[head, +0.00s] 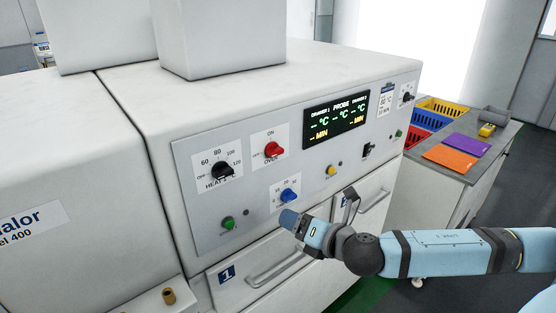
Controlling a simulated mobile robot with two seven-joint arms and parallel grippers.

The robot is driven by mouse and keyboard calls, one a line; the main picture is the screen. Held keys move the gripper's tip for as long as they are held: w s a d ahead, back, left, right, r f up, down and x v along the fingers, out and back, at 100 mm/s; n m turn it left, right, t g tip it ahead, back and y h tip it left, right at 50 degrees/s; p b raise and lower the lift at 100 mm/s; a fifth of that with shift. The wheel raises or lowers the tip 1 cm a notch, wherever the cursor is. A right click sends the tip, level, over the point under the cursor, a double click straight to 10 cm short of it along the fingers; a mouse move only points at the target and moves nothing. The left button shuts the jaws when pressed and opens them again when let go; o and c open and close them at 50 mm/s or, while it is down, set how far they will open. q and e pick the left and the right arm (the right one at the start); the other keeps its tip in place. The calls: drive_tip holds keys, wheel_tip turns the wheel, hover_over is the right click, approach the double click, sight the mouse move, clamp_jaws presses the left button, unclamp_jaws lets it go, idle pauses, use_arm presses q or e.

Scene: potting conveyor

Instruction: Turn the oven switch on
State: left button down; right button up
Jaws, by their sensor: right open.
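The oven switch (273,150) is a red knob on a white plate, with "ON" printed above it and "OVEN" below. It sits in the upper middle of the grey control panel (240,195). Its exact pointing direction is too small to tell. My right gripper (350,207) is open, with only dark finger parts showing behind my wrist, in front of the drawer fronts. It is below and to the right of the red knob, apart from it. My left gripper is not in view.
A black heat knob (221,170), a blue knob (289,195), a green button (228,223) and a yellow button (330,171) are close around the switch. A display (336,120) is to its right. Drawer handles (275,270) stick out below. Colored bins (418,118) stand on a side counter.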

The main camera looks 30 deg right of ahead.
sight(278, 153)
drive_tip(key=d+r+n+t+h, duration=0.1)
drive_tip(key=d+r+n+t, duration=0.25)
drive_tip(key=r+n, duration=0.6)
drive_tip(key=shift+m+g, duration=0.45)
drive_tip(key=shift+m, duration=0.4)
drive_tip(key=w+p, duration=0.1)
drive_tip(key=w, duration=0.6)
drive_tip(key=w+r+p, duration=0.1)
drive_tip(key=w, duration=0.3)
drive_tip(key=shift+w+a+r+p, duration=0.1)
drive_tip(key=shift+w+p, duration=0.25)
drive_tip(key=shift+w, duration=0.55)
drive_tip(key=c, duration=0.9)
